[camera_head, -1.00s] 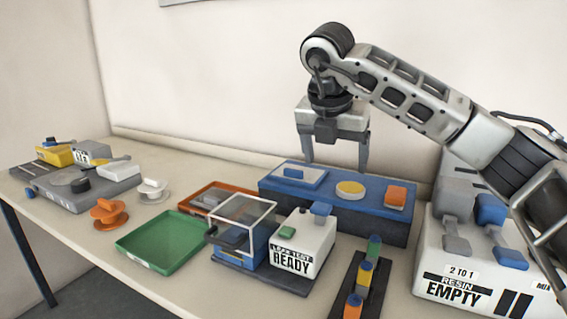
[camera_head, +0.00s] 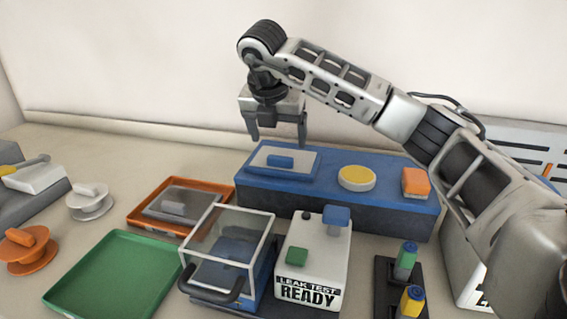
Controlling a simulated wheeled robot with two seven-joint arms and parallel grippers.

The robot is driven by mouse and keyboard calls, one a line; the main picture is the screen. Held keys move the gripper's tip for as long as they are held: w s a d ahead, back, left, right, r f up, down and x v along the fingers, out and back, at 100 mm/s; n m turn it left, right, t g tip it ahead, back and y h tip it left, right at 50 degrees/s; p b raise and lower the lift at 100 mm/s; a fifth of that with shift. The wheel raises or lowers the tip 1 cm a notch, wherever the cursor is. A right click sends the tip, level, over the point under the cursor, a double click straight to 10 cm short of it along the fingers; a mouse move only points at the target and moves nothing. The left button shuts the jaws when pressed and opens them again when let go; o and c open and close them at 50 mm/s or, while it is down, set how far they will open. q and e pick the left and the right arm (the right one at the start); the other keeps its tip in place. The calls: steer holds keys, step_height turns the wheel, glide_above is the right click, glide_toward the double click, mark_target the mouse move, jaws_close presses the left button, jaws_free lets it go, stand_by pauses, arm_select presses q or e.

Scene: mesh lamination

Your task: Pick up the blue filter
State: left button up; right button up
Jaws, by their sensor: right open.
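A flat pale-blue plate with a blue grip block (camera_head: 281,162), which looks like the blue filter, lies at the left end of a long blue stand (camera_head: 330,198). My right gripper (camera_head: 278,138) points down with its two fingers apart and nothing between them. In the picture its fingertips are just above the far edge of the plate, and the gap between them lines up with the grip block. I see no contact; the exact height is hard to tell. My left gripper is not in view.
The stand also holds a yellow disc (camera_head: 357,177) and an orange block (camera_head: 415,182). In front are a clear-lidded box (camera_head: 228,245) and a white leak tester (camera_head: 313,265). An orange tray (camera_head: 150,213) and an empty green tray (camera_head: 112,278) lie to the left.

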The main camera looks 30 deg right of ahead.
mark_target(280, 158)
steer(key=x, duration=0.6)
steer(key=shift+w+f+p, duration=0.1)
steer(key=shift+f+p, duration=0.2)
steer(key=shift+f, duration=0.05)
steer(key=shift+a, duration=0.1)
steer(key=c, duration=1.1)
